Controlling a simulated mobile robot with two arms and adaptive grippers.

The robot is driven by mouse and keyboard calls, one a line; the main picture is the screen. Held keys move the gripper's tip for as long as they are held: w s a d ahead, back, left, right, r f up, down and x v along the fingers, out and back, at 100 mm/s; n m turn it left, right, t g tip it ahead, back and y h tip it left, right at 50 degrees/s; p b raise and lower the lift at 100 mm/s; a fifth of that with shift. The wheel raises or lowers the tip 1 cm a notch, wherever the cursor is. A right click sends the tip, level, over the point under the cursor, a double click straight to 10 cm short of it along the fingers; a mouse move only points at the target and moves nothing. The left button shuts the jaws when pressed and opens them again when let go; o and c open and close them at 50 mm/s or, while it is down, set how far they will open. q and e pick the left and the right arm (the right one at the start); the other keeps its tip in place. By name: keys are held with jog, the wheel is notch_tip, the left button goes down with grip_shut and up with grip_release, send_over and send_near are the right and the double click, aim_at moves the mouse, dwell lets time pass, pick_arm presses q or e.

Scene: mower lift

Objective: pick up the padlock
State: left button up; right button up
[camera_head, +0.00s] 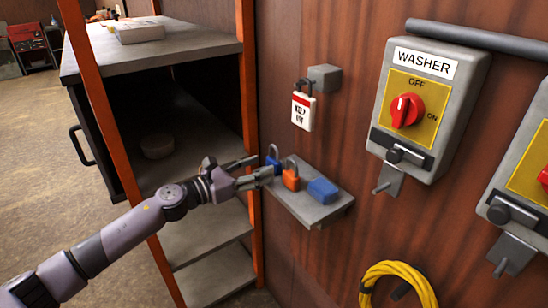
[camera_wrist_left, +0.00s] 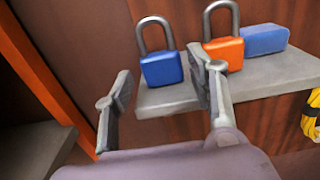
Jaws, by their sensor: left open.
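A blue padlock (camera_head: 273,157) with a grey shackle stands upright on a small grey wall shelf (camera_head: 315,212). It also shows in the left wrist view (camera_wrist_left: 161,69). An orange padlock (camera_head: 291,180) stands beside it to the right, and it shows in the wrist view (camera_wrist_left: 225,52). My left gripper (camera_head: 264,167) is open and empty at the shelf's left end. In the wrist view its fingers (camera_wrist_left: 163,90) are spread, with the blue padlock's body beyond and between them; I cannot tell whether they touch it. My right gripper is not in view.
A blue block (camera_head: 323,190) lies on the shelf's right part. A white-and-red tag (camera_head: 303,107) hangs from a wall block above. A WASHER switch box (camera_head: 428,100) and a yellow cable coil (camera_head: 400,273) are at right. An orange-framed rack (camera_head: 245,80) stands left.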

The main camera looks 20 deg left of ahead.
aim_at(270, 160)
pick_arm(q)
jog(key=shift+w+d+r+p, duration=0.35)
jog(key=shift+w+d+p, duration=0.05)
jog(key=shift+w+p, duration=0.1)
jog(key=p+x, duration=0.2)
jog(key=x, duration=0.1)
jog(key=shift+w+d+r, duration=0.15)
jog(key=shift+w+d, duration=0.3)
jog(key=shift+w, duration=0.05)
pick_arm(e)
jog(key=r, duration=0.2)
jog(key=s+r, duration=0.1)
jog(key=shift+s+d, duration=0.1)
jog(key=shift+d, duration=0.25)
pick_arm(q)
jog(key=shift+s+a, duration=0.1)
jog(key=shift+c, duration=0.7)
jog(key=c, duration=0.9)
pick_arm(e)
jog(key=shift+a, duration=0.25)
pick_arm(q)
notch_tip(270, 160, up, 28)
jog(key=p, duration=0.6)
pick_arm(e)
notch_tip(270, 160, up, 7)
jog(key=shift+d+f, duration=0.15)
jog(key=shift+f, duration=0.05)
